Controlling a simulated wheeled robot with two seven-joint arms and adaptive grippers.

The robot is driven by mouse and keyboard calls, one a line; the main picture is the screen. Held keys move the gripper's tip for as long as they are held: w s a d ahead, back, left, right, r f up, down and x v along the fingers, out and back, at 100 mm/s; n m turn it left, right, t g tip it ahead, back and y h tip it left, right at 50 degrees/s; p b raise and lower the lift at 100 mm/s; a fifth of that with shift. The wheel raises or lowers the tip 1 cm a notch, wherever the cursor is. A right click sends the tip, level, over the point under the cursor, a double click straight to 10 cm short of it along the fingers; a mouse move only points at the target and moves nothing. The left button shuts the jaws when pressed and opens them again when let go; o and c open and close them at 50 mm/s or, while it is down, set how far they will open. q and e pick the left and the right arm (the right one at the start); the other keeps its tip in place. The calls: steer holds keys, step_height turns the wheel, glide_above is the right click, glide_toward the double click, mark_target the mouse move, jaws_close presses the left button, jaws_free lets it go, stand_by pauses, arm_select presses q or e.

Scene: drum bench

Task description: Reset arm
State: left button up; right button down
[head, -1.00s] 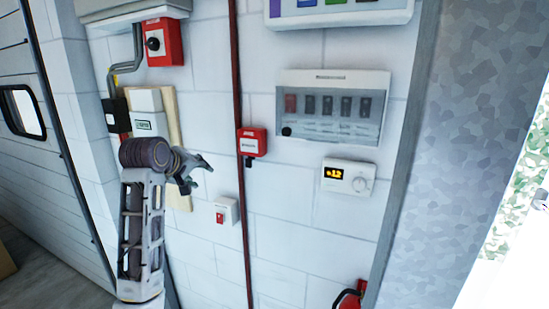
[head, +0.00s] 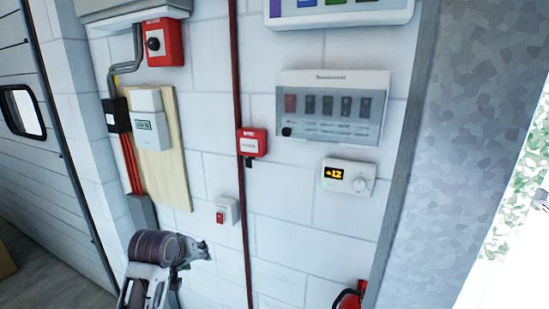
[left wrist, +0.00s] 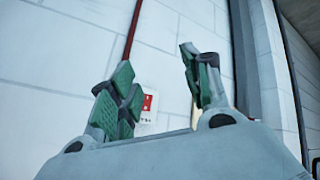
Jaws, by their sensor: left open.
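My left gripper (head: 203,250) is low in the head view, in front of the white block wall and below the small white box with a red switch (head: 226,211). In the left wrist view its two green-padded fingers (left wrist: 160,88) stand apart with nothing between them but wall behind. The red switch box (left wrist: 148,104) shows beyond the fingers, partly hidden. The gripper touches nothing that I can see. My right gripper is not in view.
A red call point (head: 252,142) sits by a dark red vertical pipe (head: 239,70). A breaker panel (head: 332,107) and a lit thermostat (head: 348,176) are to the right. A wooden board (head: 172,178) carries a meter. A red extinguisher (head: 350,297) stands low right.

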arm_select(q)
steer(key=s+f+m+g, duration=0.2)
steer(key=s+f, duration=0.4)
steer(key=s, duration=0.3)
steer(key=s+d+f+m+g, duration=0.1)
steer(key=s+f+m, duration=0.1)
steer(key=s+f, duration=0.55)
steer(key=s+f+m+g, duration=0.25)
steer(key=s+f, duration=0.25)
steer(key=s, duration=0.6)
step_height(320, 180, down, 33)
steer(key=s+b, duration=0.1)
steer(key=s, duration=0.1)
steer(key=s+a+f+g, duration=0.1)
steer(key=s+a+f, duration=0.1)
steer(key=s+f, duration=0.9)
steer(key=s+a+f+b, duration=0.1)
steer(key=s+a+f, duration=0.1)
steer(key=s+f, duration=0.9)
steer(key=shift+s+g+y, duration=0.25)
steer(key=shift+g+y, duration=0.1)
steer(key=shift+y, duration=0.05)
steer(key=shift+m, duration=0.25)
